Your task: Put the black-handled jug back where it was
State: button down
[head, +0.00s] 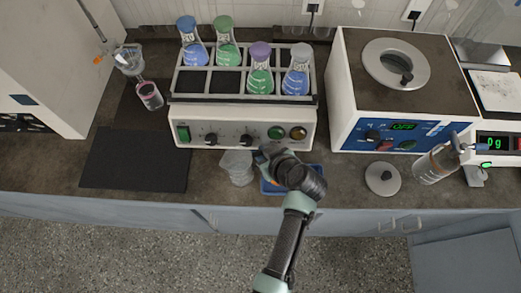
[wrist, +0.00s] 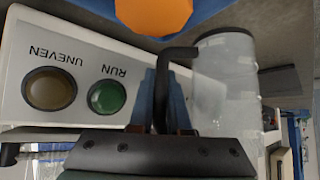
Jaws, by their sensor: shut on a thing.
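The black-handled jug (head: 237,168) is a clear, translucent vessel in front of the shaker's panel, just left of my gripper (head: 262,156). In the wrist view the jug (wrist: 224,85) is to the right, with its black handle (wrist: 178,54) running between my fingers. My gripper (wrist: 165,102) is shut on that handle. The jug looks empty. I cannot tell whether its base touches the bench. A blue tray (head: 268,189) lies under my wrist, partly hidden by it.
The shaker (head: 190,140) behind carries a rack of several flasks. Right are a blue-fronted device (head: 350,135), a round lid (head: 382,179), a bottle (head: 433,166) and a scale (head: 492,146).

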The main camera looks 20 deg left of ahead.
jog(key=shift+f+b, duration=0.35)
jog(key=shift+b, duration=0.1)
jog(key=c, duration=0.9)
grip_release()
jog(key=shift+r, duration=0.1)
